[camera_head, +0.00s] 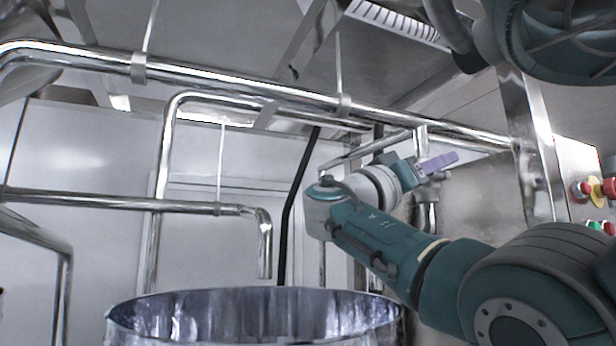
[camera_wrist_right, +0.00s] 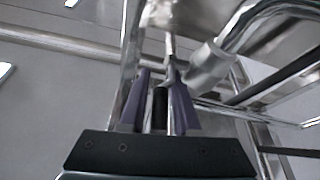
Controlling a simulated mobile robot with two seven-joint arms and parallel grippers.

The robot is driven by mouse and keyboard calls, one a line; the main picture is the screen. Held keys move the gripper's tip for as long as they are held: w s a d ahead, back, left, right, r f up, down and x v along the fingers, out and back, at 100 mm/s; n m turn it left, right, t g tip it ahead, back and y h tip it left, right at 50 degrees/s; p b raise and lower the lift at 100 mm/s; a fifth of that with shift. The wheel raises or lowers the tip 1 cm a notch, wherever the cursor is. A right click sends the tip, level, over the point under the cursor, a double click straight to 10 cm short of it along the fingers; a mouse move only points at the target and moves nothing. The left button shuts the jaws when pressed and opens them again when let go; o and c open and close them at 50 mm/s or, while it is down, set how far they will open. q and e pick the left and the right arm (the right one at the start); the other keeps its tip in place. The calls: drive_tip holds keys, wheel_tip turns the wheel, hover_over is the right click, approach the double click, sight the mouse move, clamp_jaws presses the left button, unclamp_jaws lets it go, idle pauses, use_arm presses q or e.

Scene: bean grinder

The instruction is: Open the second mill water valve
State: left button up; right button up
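My right gripper (camera_head: 440,162) is raised beside the overhead pipes in the head view, its purple fingers pointing right. In the right wrist view the two purple fingers (camera_wrist_right: 159,80) stand apart with a gap between them, so the gripper is open. A slim metal piece (camera_wrist_right: 172,72), possibly the valve's handle, is just past the fingertips, near the right finger. It meets a grey pipe fitting (camera_wrist_right: 207,66). A dark bar shows in the gap; I cannot tell whether it is between the fingers or behind them. My left gripper is not in view.
A large open metal drum (camera_head: 150,325) stands below. Shiny pipes (camera_head: 235,88) cross overhead, with a bent pipe (camera_head: 265,235) over the drum. A panel with red, yellow and green buttons (camera_head: 597,190) is at the right. A metal post (camera_head: 535,150) stands right of the gripper.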

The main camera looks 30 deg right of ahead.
drive_tip(key=shift+d, duration=0.1)
clamp_jaws()
idle(1.4)
